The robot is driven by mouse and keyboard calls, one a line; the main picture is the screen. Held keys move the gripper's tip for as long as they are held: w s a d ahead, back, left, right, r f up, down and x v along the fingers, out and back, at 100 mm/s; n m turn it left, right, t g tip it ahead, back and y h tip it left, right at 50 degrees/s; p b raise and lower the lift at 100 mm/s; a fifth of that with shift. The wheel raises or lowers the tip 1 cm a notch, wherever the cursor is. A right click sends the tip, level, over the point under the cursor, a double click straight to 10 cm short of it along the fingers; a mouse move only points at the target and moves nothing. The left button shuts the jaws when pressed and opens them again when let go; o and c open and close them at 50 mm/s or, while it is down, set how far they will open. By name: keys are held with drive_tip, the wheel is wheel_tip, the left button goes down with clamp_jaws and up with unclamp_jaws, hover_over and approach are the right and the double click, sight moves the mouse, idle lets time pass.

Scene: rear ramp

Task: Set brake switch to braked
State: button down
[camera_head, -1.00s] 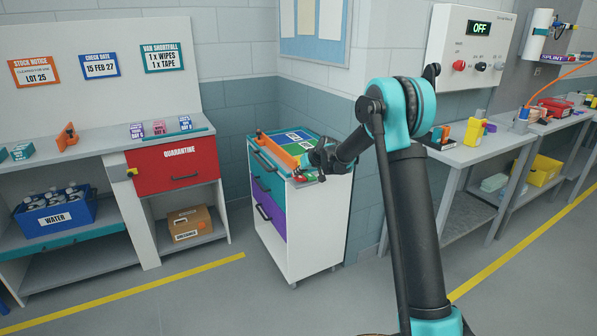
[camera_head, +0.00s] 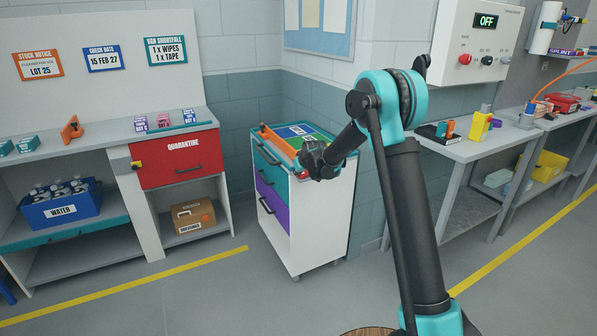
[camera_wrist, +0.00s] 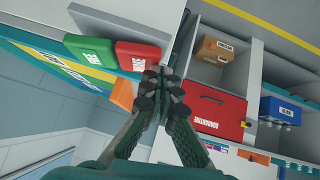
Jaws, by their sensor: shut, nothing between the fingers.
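The brake switch (camera_wrist: 138,56) is on the end of the cart (camera_head: 301,225), near its top edge. In the wrist view it has a green half marked FREE and a red half beside it, whose lettering is hard to read. Which half is pressed in I cannot tell. My gripper (camera_wrist: 158,84) is shut and empty, its fingertips close beside the red half; whether they touch it is unclear. In the head view my gripper (camera_head: 315,165) is at the cart's near top corner and hides most of the switch.
A shelf unit with a red quarantine bin (camera_head: 176,163) stands to the left. A workbench (camera_head: 465,150) stands to the right. The floor before the cart is clear.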

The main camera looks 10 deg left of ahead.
drive_tip(key=w+a+r+v, duration=0.1)
drive_tip(key=r+v, duration=0.1)
drive_tip(key=v, duration=1.1)
drive_tip(key=shift+a, duration=0.45)
drive_tip(key=shift+w+f, duration=0.1)
drive_tip(key=shift+w, duration=0.05)
